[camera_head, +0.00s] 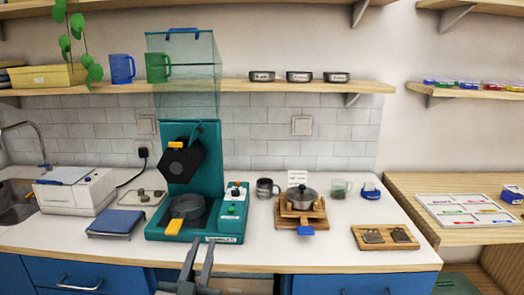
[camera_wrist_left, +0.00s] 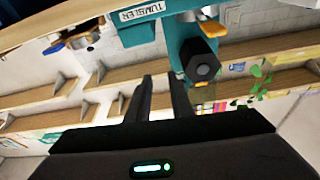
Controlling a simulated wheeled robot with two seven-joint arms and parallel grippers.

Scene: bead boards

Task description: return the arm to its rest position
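My left gripper (camera_head: 203,245) is in front of the counter, low in the head view, before the teal machine (camera_head: 180,147). Its two dark fingers stand apart with nothing between them. In the left wrist view the same gripper (camera_wrist_left: 162,77) shows a gap between its fingers, with shelves and wall beyond. That view is turned over, and the teal machine (camera_wrist_left: 188,32), labelled TUMBLER, is at its top. My right arm and gripper do not show in either view.
The white counter (camera_head: 130,250) holds a white box (camera_head: 75,192), a blue-topped scale (camera_head: 116,222), a pot (camera_head: 303,198) on a wooden stand and a wooden tray (camera_head: 362,242). A side table (camera_head: 425,185) stands at right. Blue cabinets (camera_head: 365,284) are below.

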